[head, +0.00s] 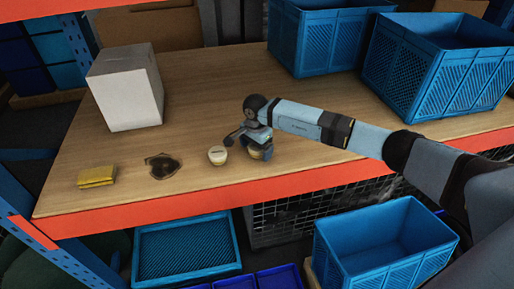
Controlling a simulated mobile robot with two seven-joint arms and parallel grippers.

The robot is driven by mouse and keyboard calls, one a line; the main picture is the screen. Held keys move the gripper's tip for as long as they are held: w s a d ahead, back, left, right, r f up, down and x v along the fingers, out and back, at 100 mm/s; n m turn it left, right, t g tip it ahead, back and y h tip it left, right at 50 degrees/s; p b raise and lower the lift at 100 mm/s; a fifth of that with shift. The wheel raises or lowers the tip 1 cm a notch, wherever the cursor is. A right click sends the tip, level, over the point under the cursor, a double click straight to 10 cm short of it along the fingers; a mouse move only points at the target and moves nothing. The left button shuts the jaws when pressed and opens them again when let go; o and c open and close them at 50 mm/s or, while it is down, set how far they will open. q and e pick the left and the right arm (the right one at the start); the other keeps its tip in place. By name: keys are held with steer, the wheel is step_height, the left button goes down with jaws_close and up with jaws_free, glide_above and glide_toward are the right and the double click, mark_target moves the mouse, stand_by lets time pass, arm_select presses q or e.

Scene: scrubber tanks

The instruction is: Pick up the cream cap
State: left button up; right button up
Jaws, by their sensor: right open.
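Two small round cream-coloured things stand on the wooden shelf (200,105) near its front edge. The left one, a cream cap or cup (217,156), is in plain view with a pale top. The right one, a yellower cream piece (257,155), is partly hidden under my right gripper. I cannot tell for sure which one is the cream cap. My right gripper (248,142) is open, just above the right piece and to the right of the left one. Whether its fingers touch the right piece is hidden. My left gripper is not in view.
Blue crates (325,40) (440,75) stand at the back right. An orange beam (150,217) edges the shelf, with more crates below.

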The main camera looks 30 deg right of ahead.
steer(key=c, duration=1)
steer(key=shift+r, duration=0.15)
